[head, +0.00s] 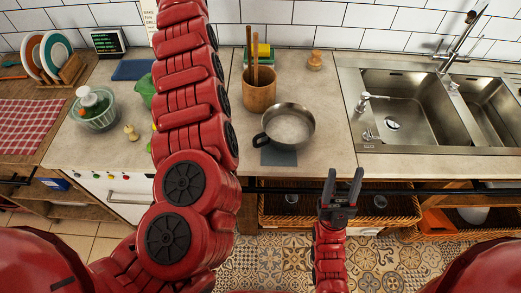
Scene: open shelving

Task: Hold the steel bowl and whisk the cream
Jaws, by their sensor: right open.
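The steel bowl (288,127) stands upright on the counter in the middle of the head view. It has a dark handle on its left side and pale contents, which look like the cream. I cannot make out a whisk; long wooden handles stick up from a wooden crock (259,96) behind the bowl. My right gripper (343,178) is open and empty, in front of the counter edge, below and right of the bowl and apart from it. My left arm runs up the picture left of the bowl, and its gripper is out of view.
A dark mat (279,157) shows at the bowl's front edge. A double sink (405,95) with taps lies right. A salad spinner (95,108) and a plate rack (72,70) stand left. Wicker baskets (390,217) sit under the counter. Counter right of the bowl is clear.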

